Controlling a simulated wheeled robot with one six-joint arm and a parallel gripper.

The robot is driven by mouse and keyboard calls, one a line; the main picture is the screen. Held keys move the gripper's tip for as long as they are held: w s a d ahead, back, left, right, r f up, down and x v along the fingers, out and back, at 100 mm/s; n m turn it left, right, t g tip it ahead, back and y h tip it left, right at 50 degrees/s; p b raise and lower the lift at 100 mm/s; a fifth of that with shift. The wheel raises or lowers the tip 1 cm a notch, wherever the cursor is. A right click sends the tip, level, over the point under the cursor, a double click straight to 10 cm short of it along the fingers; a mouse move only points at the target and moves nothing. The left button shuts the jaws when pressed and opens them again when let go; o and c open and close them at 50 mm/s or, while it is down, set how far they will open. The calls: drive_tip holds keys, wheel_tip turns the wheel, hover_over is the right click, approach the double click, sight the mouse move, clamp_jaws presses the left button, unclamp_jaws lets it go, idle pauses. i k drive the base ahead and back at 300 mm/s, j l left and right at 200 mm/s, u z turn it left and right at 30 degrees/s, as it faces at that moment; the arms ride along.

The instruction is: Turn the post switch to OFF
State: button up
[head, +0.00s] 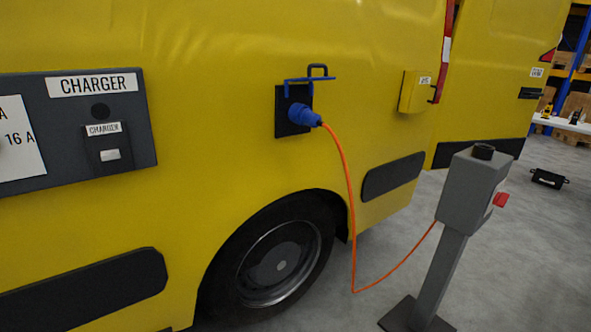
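A grey charging post (436,272) stands on the floor at the right, beside the yellow van. Its grey box (468,192) has a black round part (484,151) on top. A red part (501,199) sticks out on the box's right side; it may be the switch handle. The box's front is turned away, so I cannot read its markings or the switch position. An orange cable (347,205) hangs between the post and a blue plug (303,115) in the van's side inlet. My gripper is not in view.
The yellow van (215,150) fills the left and middle, with a charger panel (75,130) and a wheel (270,262). A small yellow box (415,92) is on its side. A black case (549,178) lies on the floor.

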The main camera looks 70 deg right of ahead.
sight(501, 199)
drive_tip(key=z, duration=3.25)
